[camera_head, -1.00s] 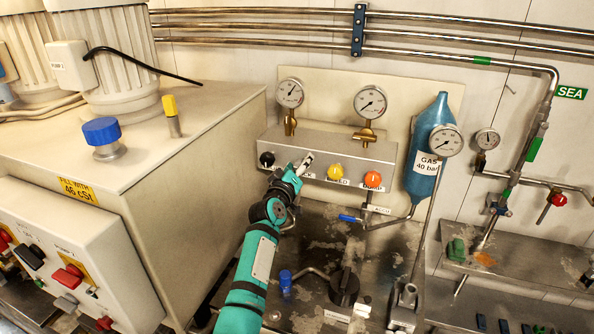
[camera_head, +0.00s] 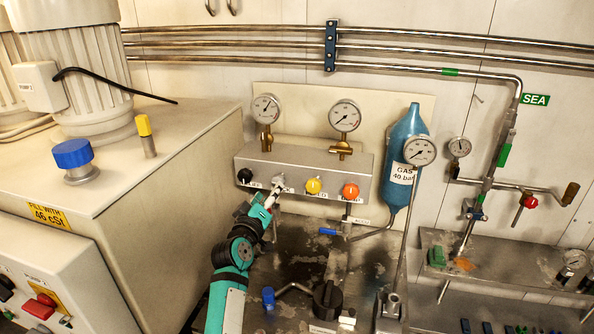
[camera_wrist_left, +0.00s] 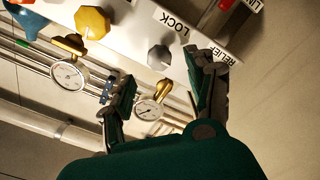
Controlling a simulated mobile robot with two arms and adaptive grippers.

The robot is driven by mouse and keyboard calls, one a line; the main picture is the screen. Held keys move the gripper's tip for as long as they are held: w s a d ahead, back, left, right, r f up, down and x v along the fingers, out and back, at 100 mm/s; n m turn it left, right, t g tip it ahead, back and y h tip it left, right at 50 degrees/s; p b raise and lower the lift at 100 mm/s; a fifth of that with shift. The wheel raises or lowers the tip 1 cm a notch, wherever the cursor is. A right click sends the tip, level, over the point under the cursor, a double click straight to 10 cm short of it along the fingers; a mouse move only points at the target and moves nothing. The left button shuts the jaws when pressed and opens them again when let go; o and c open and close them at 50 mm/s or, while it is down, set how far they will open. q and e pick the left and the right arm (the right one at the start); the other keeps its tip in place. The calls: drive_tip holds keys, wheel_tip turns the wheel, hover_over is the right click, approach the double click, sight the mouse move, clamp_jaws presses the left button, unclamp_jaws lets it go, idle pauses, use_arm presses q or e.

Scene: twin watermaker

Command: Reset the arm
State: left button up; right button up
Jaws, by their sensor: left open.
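My left arm is teal and black and comes up from the bottom in the head view. Its left gripper (camera_head: 275,193) is in front of the metal valve block (camera_head: 330,164), just below the grey knob (camera_head: 279,182). In the left wrist view the two fingers (camera_wrist_left: 163,95) are spread wide with nothing between them. The grey knob (camera_wrist_left: 158,57) shows beyond the fingertips, beside the LOCK label, apart from the fingers. The yellow knob (camera_wrist_left: 92,22) is further left in that view. My right gripper is in neither view.
The block also carries black (camera_head: 244,176) and orange (camera_head: 351,191) knobs, with two gauges above. A blue gas bottle (camera_head: 406,165) stands right of it. A large cream tank (camera_head: 180,135) fills the left. A blue lever (camera_head: 327,232) and black handle (camera_head: 327,297) sit below.

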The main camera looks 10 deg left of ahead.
use_arm(q)
drive_tip(key=s+d+f+m+g+h, duration=0.1)
drive_tip(key=s+f+m+g, duration=0.3)
drive_tip(key=s+f, duration=0.6)
drive_tip(key=s+d+f+m+g, duration=0.1)
drive_tip(key=s+f+m+g, duration=0.25)
drive_tip(key=s+f, duration=0.55)
drive_tip(key=s+f+m+g+y, duration=0.15)
drive_tip(key=s+g, duration=0.25)
drive_tip(key=s, duration=0.9)
drive_tip(key=s+f+m+g, duration=0.1)
drive_tip(key=s+m+g, duration=0.15)
drive_tip(key=s, duration=1.05)
wheel_tip(320, 180, down, 29)
drive_tip(key=s+g+b, duration=0.2)
drive_tip(key=s+a+f+g+b, duration=0.1)
drive_tip(key=s+a+f+b, duration=0.1)
drive_tip(key=s+f, duration=1.4)
drive_tip(key=shift+s+a+f, duration=0.2)
drive_tip(key=shift+a+f, duration=0.05)
drive_tip(key=shift+f, duration=0.25)
